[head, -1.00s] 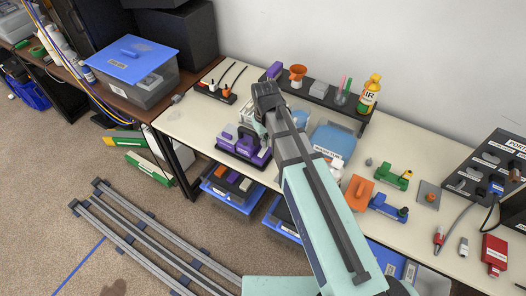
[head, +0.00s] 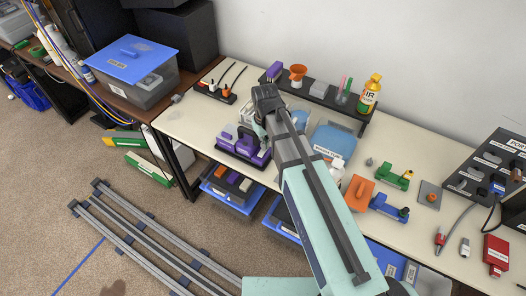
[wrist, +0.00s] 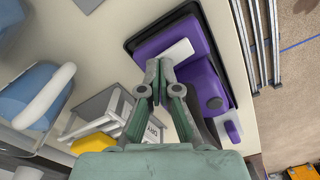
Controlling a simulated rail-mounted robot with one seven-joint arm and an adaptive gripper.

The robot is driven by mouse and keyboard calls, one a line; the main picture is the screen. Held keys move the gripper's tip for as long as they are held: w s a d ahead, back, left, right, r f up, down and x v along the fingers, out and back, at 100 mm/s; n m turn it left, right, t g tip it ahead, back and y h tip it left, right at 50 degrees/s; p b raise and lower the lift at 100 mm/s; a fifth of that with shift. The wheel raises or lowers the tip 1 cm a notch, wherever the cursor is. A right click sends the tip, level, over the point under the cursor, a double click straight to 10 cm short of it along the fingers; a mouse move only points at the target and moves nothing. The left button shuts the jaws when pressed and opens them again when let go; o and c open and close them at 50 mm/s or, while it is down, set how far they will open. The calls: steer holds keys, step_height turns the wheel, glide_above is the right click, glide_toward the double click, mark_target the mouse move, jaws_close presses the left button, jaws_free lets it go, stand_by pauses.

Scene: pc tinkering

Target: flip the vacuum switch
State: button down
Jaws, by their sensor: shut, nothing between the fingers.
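A purple device (head: 240,146) sits in a black tray at the left-middle of the bench. I cannot make out a label that names the vacuum switch. My gripper (wrist: 158,68) is shut and empty, with its fingertips over the device's near side, by the pale panel. I cannot tell whether they touch it. In the head view my arm hides part of the device's right side.
A grey stand with a partly hidden label (wrist: 152,131) is beside my fingers, with a blue, white-rimmed container (wrist: 25,95) farther left. In the head view, a black shelf (head: 323,98) with a funnel and bottle stands behind. Bare bench (head: 185,122) lies to the left.

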steer(key=shift+f, duration=0.35)
steer(key=shift+r, duration=0.1)
steer(key=shift+r+p, duration=2.5)
steer(key=shift+r, duration=0.95)
steer(key=shift+f, duration=0.1)
